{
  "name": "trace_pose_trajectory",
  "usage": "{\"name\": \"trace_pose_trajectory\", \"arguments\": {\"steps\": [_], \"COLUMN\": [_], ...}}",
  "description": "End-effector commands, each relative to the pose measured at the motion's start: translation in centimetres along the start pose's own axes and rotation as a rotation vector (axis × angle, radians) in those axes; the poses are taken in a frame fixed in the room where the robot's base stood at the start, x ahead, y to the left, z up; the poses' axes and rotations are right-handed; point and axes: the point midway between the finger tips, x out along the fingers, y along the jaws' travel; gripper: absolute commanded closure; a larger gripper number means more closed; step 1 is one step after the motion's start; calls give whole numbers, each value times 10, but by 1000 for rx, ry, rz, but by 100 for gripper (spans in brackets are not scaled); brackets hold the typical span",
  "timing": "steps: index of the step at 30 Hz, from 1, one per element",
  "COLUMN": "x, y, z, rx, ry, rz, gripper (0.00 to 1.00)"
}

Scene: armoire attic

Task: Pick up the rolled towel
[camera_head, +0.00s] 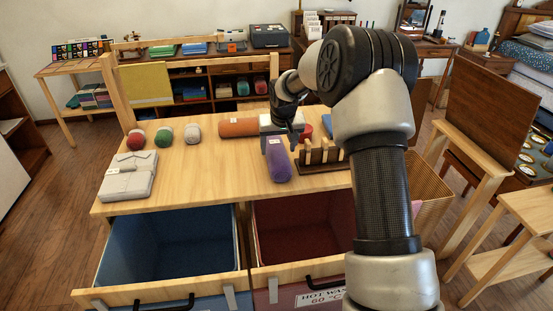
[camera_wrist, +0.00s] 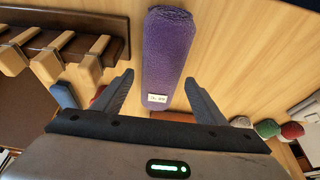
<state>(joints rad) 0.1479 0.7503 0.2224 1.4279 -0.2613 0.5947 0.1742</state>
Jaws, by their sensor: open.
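A purple rolled towel (camera_head: 278,165) with a small white tag lies on the light wooden tabletop, left of the wooden rack. It also shows in the wrist view (camera_wrist: 168,45), lengthwise, with its tagged end nearest my gripper. My gripper (camera_wrist: 158,80) is open. Its two fingers point toward the towel's tagged end, one to each side in the picture, with nothing held. In the head view my gripper (camera_head: 280,144) is over that end of the towel; whether it touches the towel I cannot tell. An orange roll (camera_head: 238,127) lies behind, to the left.
A dark-based rack with wooden pegs (camera_head: 322,157) stands close right of the towel. Red, green and grey rolled bundles (camera_head: 164,136) and folded grey cloth (camera_head: 128,176) lie left. Open blue (camera_head: 175,245) and red (camera_head: 300,230) bins are in front. The tabletop's left-middle is clear.

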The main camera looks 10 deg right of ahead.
Motion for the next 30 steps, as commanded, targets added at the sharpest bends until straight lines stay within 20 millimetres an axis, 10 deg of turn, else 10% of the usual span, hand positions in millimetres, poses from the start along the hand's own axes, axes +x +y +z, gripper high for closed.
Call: {"name": "trace_pose_trajectory", "arguments": {"steps": [23, 30], "x": [58, 57], "y": [-2, -2], "z": [0, 0], "rx": [0, 0], "ry": [0, 1], "rz": [0, 0], "gripper": [34, 70]}}
